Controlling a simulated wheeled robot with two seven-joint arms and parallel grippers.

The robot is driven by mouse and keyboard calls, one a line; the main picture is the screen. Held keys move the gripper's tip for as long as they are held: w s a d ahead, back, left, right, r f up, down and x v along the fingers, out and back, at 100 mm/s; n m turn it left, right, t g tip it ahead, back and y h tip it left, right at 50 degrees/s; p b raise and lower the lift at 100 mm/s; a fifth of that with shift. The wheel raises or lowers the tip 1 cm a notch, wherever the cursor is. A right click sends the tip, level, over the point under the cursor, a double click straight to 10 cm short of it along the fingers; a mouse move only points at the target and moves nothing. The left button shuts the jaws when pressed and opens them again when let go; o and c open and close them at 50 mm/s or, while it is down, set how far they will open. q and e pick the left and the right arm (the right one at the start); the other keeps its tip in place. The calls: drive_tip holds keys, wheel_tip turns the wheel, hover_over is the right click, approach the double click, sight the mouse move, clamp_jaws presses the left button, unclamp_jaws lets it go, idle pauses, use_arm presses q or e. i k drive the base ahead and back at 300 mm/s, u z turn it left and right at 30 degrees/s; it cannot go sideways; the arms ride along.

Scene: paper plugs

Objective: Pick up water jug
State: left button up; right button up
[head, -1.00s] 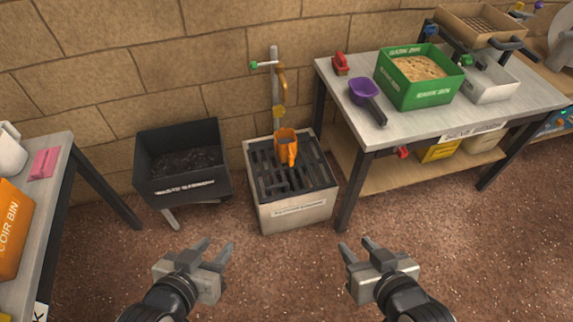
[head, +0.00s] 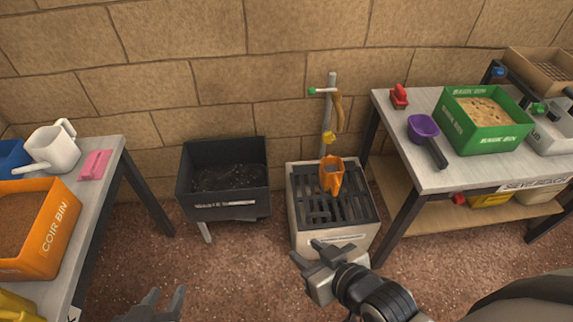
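An orange jug (head: 332,175) stands upright on the dark grate of the pale drain box (head: 333,222), below a wall tap (head: 336,110). It looks like the water jug. My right gripper (head: 308,254) is in front of the drain box in the picture, apart from the jug, with its fingers spread and nothing between them. My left gripper (head: 164,299) shows only its fingertips at the bottom edge, left of the jug. They are apart and empty; the rest of it is blurred or cut off.
A dark waste bin (head: 224,200) stands left of the drain box. The left table holds a white watering can (head: 52,148), a pink item (head: 95,165) and an orange coir bin (head: 52,238). The right bench (head: 400,130) holds a purple scoop (head: 423,128) and a green bin (head: 487,135).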

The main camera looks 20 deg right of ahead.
sight(331, 170)
drive_tip(key=i, duration=1.15)
drive_tip(key=z, duration=0.55)
